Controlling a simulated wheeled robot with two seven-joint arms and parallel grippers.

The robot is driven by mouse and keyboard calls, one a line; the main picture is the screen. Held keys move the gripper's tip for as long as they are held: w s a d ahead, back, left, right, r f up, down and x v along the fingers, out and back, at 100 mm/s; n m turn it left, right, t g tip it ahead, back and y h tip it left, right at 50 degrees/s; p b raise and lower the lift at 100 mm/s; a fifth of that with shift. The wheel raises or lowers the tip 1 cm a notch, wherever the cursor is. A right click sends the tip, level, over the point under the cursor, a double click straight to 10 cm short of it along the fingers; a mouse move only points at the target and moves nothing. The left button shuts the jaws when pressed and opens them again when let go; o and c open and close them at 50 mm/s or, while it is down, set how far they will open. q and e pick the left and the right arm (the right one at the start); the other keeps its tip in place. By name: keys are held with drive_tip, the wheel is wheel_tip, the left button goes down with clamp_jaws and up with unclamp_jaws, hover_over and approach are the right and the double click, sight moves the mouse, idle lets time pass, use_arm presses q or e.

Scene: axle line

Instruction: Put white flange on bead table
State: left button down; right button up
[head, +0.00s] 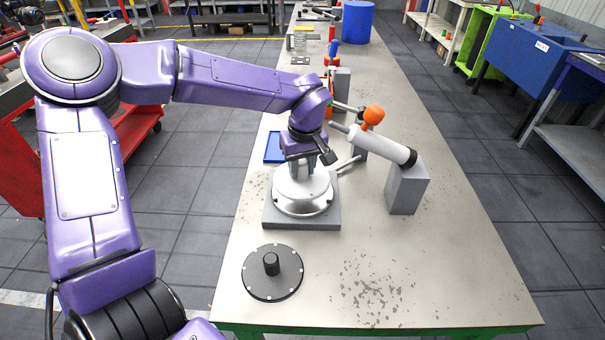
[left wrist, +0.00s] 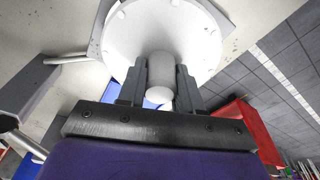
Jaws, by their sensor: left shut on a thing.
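The white flange (head: 300,203) is a round disc with small holes around its rim and an upright central knob. It sits over a square grey block (head: 325,222) on the workbench; whether it rests fully on it I cannot tell. My left gripper (head: 302,168) points down from above with its fingers on either side of the knob, shut on it. In the left wrist view, the flange's disc (left wrist: 205,28) fills the top and the knob (left wrist: 161,72) is between the fingers (left wrist: 161,85). My right gripper is not in view.
A black flange (head: 287,284) with a knob lies in front on the workbench (head: 440,270). A white cylinder on a grey stand (head: 408,188) and an orange ball (head: 373,115) are right of the gripper. A blue tray (head: 273,148) lies behind left. The front right is clear.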

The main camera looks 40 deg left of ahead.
sight(302, 178)
use_arm(q)
drive_tip(key=shift+w+a+f, duration=0.3)
drive_tip(key=shift+w+f, duration=0.25)
drive_tip(key=shift+f, duration=0.1)
drive_tip(key=shift+w+a+f, duration=0.3)
drive_tip(key=shift+w+f, duration=0.2)
drive_tip(key=shift+f, duration=0.1)
wheel_tip(302, 178, down, 4)
drive_tip(key=shift+w+a+r+p, duration=0.1)
drive_tip(key=shift+w+r+p, duration=0.1)
drive_tip(key=shift+p, duration=0.15)
drive_tip(key=shift+s, duration=0.15)
drive_tip(key=c, duration=0.8)
unclamp_jaws()
drive_tip(key=shift+f, duration=0.1)
drive_tip(key=shift+o, duration=0.2)
drive_tip(key=r, duration=0.4)
drive_tip(key=d+r, duration=0.1)
drive_tip(key=r, duration=0.3)
drive_tip(key=s+r+b, duration=0.1)
drive_tip(key=r, duration=0.3)
drive_tip(key=shift+d+r, duration=0.1)
drive_tip(key=shift+d, duration=0.2)
